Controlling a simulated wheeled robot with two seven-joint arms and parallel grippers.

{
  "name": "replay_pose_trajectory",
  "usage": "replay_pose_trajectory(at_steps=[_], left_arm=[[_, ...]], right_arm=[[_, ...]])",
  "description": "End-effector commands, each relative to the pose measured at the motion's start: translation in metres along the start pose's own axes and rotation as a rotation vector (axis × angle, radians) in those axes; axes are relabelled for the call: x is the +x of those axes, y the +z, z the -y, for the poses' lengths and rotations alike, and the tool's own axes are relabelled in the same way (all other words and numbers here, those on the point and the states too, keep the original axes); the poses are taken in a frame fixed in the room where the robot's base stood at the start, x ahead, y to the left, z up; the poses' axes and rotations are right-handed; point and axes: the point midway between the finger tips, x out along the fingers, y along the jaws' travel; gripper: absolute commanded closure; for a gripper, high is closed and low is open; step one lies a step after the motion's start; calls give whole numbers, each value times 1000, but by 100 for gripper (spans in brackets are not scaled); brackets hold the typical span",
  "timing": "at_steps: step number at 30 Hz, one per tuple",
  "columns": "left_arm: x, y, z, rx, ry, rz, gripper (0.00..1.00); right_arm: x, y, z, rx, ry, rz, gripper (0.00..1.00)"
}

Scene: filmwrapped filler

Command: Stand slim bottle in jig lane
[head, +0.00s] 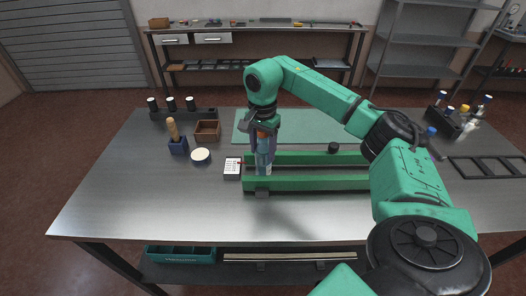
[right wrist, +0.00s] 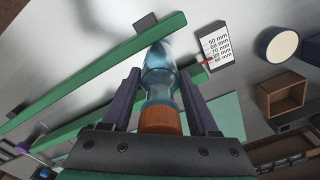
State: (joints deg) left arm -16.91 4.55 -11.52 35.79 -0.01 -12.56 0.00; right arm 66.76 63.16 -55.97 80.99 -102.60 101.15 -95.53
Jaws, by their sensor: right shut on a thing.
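The slim bottle (head: 264,161) is translucent blue with an orange-brown cap and looks about upright in the head view. My right gripper (head: 263,143) is shut on it from above. In the right wrist view the bottle (right wrist: 157,78) sits between the two fingers of the gripper (right wrist: 160,88), its cap (right wrist: 160,120) toward the palm. The jig lane has a near green rail (head: 310,183) and a far green rail (head: 310,159). The bottle is at the lane's left end, its lower part between the rails; I cannot tell whether its base touches the table.
A white millimetre scale card (head: 232,169) with a red pointer stands just left of the lane. A round white-topped tub (head: 200,156), a blue holder (head: 178,146) and a brown box (head: 207,131) lie further left. The table's front left is clear.

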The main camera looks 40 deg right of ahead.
Motion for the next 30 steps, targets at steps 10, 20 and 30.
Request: replay_pose_trajectory(at_steps=[10, 20, 30], left_arm=[[-2, 8, -1, -1, 2, 15, 100], [-2, 7, -1, -1, 1, 12, 100], [3, 6, 0, -2, 0, 10, 100]], right_arm=[[15, 0, 0, -1, -1, 0, 94], [16, 0, 0, -1, -1, 0, 10], [-9, 0, 2, -1, -7, -1, 10]])
